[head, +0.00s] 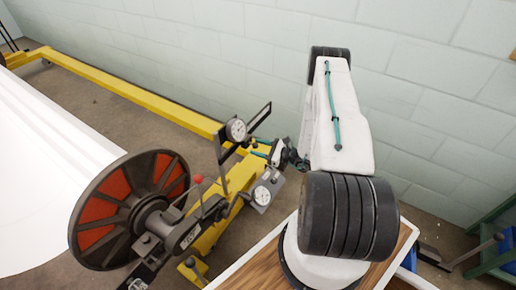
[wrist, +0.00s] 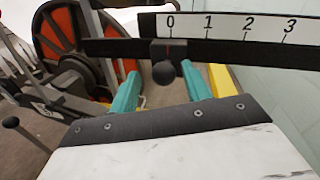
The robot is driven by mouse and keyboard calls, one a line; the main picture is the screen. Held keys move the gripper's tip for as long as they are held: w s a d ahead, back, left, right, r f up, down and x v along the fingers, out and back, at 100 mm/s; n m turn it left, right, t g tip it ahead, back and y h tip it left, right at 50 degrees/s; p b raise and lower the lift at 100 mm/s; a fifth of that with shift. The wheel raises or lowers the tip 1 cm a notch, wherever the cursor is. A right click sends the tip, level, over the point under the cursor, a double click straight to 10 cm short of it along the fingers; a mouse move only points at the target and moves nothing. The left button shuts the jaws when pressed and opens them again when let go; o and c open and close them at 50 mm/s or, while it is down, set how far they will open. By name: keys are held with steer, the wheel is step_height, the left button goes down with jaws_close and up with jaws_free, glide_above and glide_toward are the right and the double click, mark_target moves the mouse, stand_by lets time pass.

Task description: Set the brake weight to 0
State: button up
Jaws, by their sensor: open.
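The brake weight is a dark block with a round black knob (wrist: 164,72), on a dark horizontal bar (wrist: 250,52) in the wrist view. A white scale (wrist: 230,27) above the bar reads 0 to 3. The block sits below the 0, its thin red mark lined up with it. My gripper (wrist: 160,70) is open, its two teal fingers apart on either side of the knob in the picture. I cannot tell whether either touches it. In the head view my gripper (head: 257,147) is beside the dark bar; the weight cannot be made out there.
A large reel with red-orange panels (head: 130,210) stands left, by white sheeting (head: 40,170). Two dial gauges (head: 236,130) (head: 262,196) and a red-knobbed lever (head: 198,180) are close to my gripper. A yellow frame (head: 120,88) runs behind, before a pale block wall (head: 410,60).

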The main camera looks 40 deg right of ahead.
steer(key=v, duration=0.7)
steer(key=shift+s, duration=0.25)
steer(key=shift+d+f, duration=0.1)
